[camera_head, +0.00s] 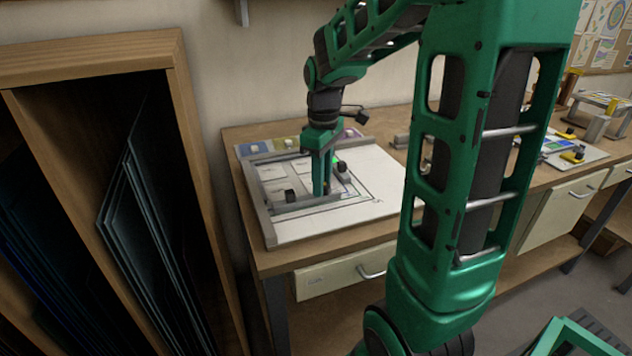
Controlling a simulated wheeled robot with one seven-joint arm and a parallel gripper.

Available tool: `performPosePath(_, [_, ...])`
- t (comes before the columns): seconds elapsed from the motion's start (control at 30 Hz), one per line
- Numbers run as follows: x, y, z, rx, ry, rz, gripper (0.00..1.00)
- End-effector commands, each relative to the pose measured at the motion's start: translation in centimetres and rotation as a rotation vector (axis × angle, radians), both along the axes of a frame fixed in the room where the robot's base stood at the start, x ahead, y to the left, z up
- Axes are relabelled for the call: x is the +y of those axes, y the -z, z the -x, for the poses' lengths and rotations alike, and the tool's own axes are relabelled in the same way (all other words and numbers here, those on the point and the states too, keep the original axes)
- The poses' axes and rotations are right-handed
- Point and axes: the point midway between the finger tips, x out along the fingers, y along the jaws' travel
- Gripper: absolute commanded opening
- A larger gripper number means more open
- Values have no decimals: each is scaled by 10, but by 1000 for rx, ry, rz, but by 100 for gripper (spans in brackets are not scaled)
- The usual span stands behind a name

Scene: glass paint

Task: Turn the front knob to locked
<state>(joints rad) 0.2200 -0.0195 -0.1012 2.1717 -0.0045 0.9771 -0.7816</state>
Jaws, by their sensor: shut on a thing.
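My gripper (322,194) points straight down over the grey-framed jig (268,226) on the white board. Its two green fingers are shut at the front rail (308,206), on what seems to be the front knob. The fingers hide that knob, so its turn and any locked mark cannot be read. A small black knob-like piece (290,196) stands clear of the fingers to their left. Another dark piece (343,168) stands to their right, with a small green light (335,160) near it.
The jig lies on a wooden bench (262,256) with a drawer (340,273). Left is a wooden rack (192,150) holding upright glass sheets (135,205). My arm hides part of the bench. Coloured tiles and tools (565,148) lie farther right.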

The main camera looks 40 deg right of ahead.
Motion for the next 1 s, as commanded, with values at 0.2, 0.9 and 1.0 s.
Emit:
performPosePath(0.2, [-2, 0, 0, 0, 207, 1, 3])
performPosePath(0.9, [-4, -1, 0, 0, 850, 1, 3])
performPosePath(1.0, [-4, -1, 0, -1, 922, 0, 3])
